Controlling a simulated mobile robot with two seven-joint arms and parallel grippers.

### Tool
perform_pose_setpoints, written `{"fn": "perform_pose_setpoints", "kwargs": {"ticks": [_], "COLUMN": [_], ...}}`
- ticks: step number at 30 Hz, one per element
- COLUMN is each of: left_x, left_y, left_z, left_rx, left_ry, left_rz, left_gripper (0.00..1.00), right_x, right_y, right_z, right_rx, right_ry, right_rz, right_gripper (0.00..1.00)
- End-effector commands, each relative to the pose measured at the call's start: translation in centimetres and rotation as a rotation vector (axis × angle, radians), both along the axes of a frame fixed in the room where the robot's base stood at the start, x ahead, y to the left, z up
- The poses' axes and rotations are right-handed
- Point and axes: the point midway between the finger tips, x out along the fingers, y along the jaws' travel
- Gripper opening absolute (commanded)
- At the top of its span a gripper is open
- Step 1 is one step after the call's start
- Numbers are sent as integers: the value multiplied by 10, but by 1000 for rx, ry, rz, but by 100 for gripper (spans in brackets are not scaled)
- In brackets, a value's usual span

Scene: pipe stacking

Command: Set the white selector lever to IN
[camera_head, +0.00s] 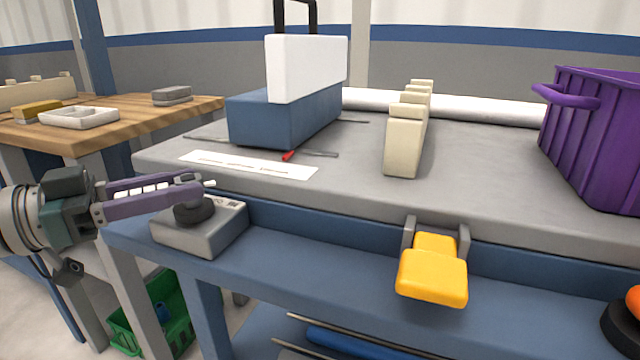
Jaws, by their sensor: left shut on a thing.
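A grey selector box (212,238) with a round black knob (193,211) is on the blue bench front at the left. The tip of the white selector lever (209,183) shows just past my left gripper's fingertips. My left gripper (190,190) comes in from the left above the box and is shut on the lever, whose rest the fingers mostly hide. Small dark and light markings are on the box top at the right of the knob, too small to read. My right gripper is out of view.
A yellow pedal-like paddle (433,280) sticks out of the bench front. Behind the box are a white strip (248,165), a blue and white block (290,110) and a cream notched rack (404,145). A purple crate (598,140) stands right; a green crate (150,325) is below.

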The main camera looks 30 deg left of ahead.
Motion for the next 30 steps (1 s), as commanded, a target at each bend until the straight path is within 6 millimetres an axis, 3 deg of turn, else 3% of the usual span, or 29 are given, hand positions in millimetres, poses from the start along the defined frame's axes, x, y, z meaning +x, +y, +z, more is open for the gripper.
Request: {"fn": "perform_pose_setpoints", "kwargs": {"ticks": [17,18,30], "left_x": [0,0,-9], "left_y": [0,0,6], "left_z": [0,0,1], "left_rx": [-1,-1,0], "left_ry": [-1,-1,4], "left_rz": [-34,-33,-31], "left_gripper": [0,46,49], "right_x": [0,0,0], "right_y": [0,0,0], "right_z": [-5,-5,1], "right_rx": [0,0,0], "right_ry": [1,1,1], "right_rz": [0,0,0], "right_gripper": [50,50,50]}}
